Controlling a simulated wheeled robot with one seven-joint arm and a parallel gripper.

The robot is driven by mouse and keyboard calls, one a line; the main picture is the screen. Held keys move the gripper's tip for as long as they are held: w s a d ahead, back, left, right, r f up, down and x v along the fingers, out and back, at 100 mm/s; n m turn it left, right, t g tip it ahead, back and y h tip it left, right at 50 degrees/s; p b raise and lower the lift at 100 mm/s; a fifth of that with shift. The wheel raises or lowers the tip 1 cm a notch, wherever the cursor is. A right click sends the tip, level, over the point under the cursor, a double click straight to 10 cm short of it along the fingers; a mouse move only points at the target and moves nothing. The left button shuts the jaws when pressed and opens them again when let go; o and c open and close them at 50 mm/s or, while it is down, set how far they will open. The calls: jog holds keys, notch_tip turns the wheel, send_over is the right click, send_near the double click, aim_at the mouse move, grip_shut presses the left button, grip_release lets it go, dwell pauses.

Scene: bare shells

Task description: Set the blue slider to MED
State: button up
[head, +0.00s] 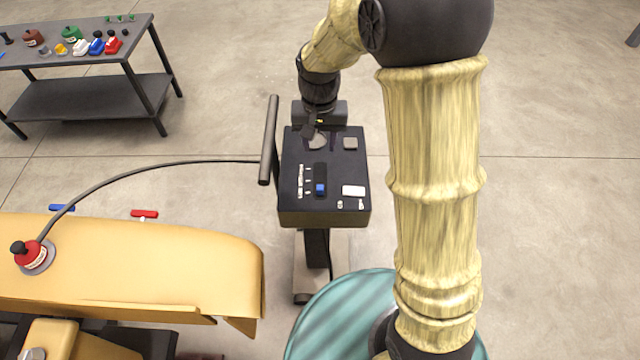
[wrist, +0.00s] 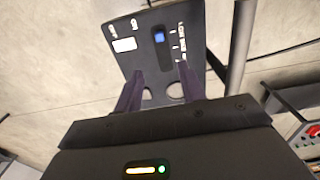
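The blue slider (head: 320,188) sits near the close end of a dark vertical slot in the black control panel (head: 293,210). White tick marks and lettering run along the slot's left side, too small to read. In the wrist view the slider (wrist: 159,37) is near the top of its slot, beyond my fingertips and apart from them. My gripper (wrist: 160,70) is open and empty, its two dark fingers over the panel. In the head view my gripper (head: 314,128) is at the panel's far edge, its fingers hard to make out.
A grey vertical bar (head: 269,140) stands along the panel's left side. A dark table (head: 75,55) stands far left.

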jog(key=p, duration=0.3)
send_near(320, 187)
notch_tip(320, 187, down, 9)
jog(key=shift+f, duration=0.1)
dwell(0.6)
grip_shut()
